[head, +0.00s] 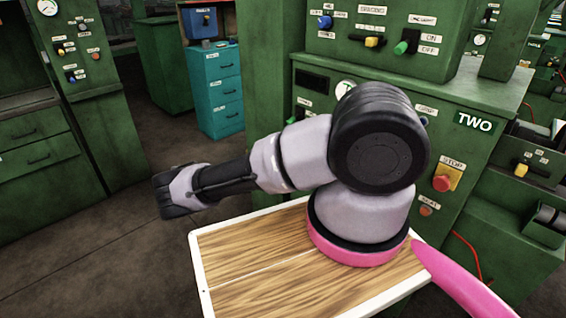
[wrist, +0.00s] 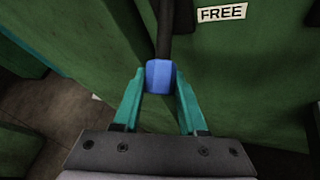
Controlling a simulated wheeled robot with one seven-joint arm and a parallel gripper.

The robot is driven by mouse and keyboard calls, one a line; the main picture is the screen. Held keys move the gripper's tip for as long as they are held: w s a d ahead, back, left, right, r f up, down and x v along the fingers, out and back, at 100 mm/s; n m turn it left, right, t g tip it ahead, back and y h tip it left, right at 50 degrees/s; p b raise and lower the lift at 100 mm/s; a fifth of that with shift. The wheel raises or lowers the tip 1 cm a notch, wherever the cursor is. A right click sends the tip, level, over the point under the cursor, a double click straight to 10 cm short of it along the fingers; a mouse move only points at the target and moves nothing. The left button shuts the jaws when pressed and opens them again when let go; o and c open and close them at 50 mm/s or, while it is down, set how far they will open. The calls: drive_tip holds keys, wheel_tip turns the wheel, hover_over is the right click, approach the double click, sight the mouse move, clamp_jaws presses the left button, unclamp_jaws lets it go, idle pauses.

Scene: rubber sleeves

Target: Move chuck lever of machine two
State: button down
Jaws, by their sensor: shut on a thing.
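Machine two (head: 478,148), a green cabinet with a TWO sign, stands at the right of the head view. In the wrist view, a chuck lever with a dark rod (wrist: 163,32) and a blue knob (wrist: 159,77) runs down from the top, in front of a green panel. A white FREE label (wrist: 221,14) is to the right of the rod. My gripper (wrist: 159,88) has its two teal fingers shut on the blue knob, one on each side. In the head view neither my gripper nor the lever can be made out; my arm blocks part of the machine front.
Machine two's front has a red stop button (head: 442,183) and yellow and green knobs above. A teal drawer cabinet (head: 216,92) stands behind, and another green machine (head: 85,100) is at the left. The floor (head: 95,245) between them is clear.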

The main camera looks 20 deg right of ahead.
drive_tip(key=shift+f, duration=0.2)
idle(0.3)
drive_tip(key=shift+c, duration=2.3)
unclamp_jaws()
drive_tip(key=shift+r, duration=0.1)
